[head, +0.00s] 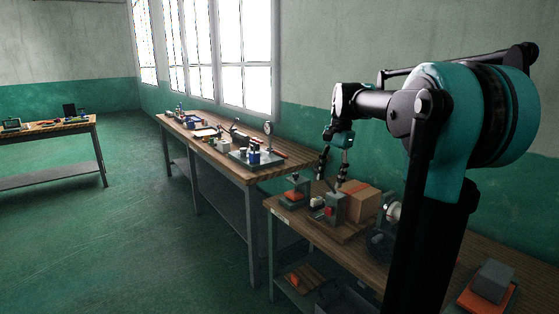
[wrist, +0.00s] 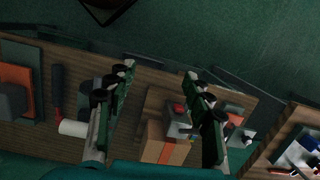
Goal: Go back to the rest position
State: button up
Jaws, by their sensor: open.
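My gripper (head: 333,167) is open and empty above the near workbench (head: 420,257) in the head view. In the wrist view the two fingers of my gripper (wrist: 160,90) stand wide apart over the bench. A cardboard box (head: 362,200) lies below and beside the fingers. A grey device with a red part (head: 333,208) stands in front of the box. Both also show between the fingers in the wrist view, the box (wrist: 165,145) and the device (wrist: 178,120). Nothing shows held between the fingers.
An orange and grey block (head: 490,285) lies at the bench's near right. A second bench (head: 215,150) with several tools and a round gauge (head: 268,128) stands beyond, under the windows. Another table (head: 45,130) is at the far left. The green floor (head: 120,220) between is clear.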

jog(key=s+d+f+n+t+h, duration=0.1)
jog(key=s+f+n, duration=0.4)
jog(key=s+f, duration=0.5)
jog(key=s+d+f+n+t, duration=0.2)
jog(key=s+f+n+t, duration=0.2)
jog(key=s+f, duration=0.7)
notch_tip(320, 180, down, 6)
jog(key=shift+s+f+n+h, duration=0.15)
jog(key=shift+f+n+h, duration=0.1)
jog(key=shift+n+h, duration=0.2)
jog(key=shift+d, duration=0.1)
